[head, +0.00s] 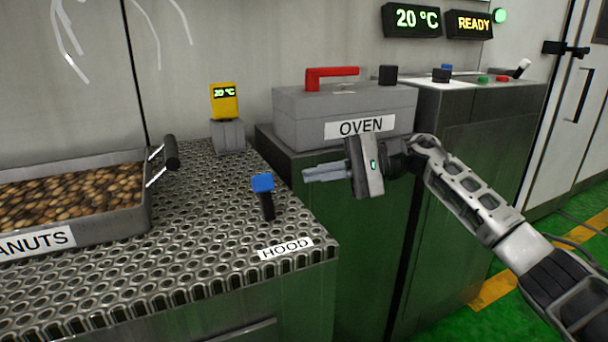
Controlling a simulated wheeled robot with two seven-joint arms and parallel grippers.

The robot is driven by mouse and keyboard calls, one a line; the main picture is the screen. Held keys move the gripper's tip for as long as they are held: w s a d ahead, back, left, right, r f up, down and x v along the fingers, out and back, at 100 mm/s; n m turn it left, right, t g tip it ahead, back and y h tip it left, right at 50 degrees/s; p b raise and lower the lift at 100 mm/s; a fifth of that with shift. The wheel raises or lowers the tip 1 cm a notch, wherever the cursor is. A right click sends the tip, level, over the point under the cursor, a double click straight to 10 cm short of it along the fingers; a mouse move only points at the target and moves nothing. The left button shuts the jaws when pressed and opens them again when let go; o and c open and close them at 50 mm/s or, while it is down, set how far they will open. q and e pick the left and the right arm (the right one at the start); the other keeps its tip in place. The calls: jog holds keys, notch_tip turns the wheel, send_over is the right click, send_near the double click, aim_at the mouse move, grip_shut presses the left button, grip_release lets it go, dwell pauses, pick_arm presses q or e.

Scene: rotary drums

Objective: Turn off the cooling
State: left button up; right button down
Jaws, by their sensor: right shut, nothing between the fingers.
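A lever with a blue knob (263,184) and a dark stem stands on a perforated metal table, behind a white label reading HOOD (286,249). No label reading "cooling" shows. My right gripper (306,174) comes in from the right, in front of the grey box labelled OVEN (300,106). Its fingers are shut and empty and point left. In the picture, the fingertips are to the right of the blue knob and a little above it, apart from it. My left gripper is not in view.
A tray of peanuts (148,212) with a dark handle sits on the perforated table (212,213). A yellow display (224,100) reads 20 °C. The oven box has a red handle (330,74) and a black knob (388,75). Wall displays read 20 °C (411,19) and READY (468,24). A panel with buttons (465,82) is behind right.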

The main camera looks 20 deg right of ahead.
aim_at(276, 202)
jog(key=x, duration=0.9)
jog(key=shift+p, duration=0.4)
jog(key=shift+s+d+r, duration=0.1)
jog(key=shift+s+r, duration=0.2)
jog(key=shift+s, duration=0.3)
jog(key=shift+s+d+r, duration=0.15)
jog(key=shift+s+r, duration=0.1)
jog(key=shift+s, duration=0.35)
jog(key=shift+s+r+p, duration=0.25)
jog(key=shift+s+p, duration=0.05)
jog(key=shift+s, duration=0.25)
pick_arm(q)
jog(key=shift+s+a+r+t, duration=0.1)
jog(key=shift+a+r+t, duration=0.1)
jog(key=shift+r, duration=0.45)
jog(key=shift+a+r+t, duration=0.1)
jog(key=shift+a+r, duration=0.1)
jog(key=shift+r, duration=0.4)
pick_arm(e)
jog(key=shift+s, duration=0.15)
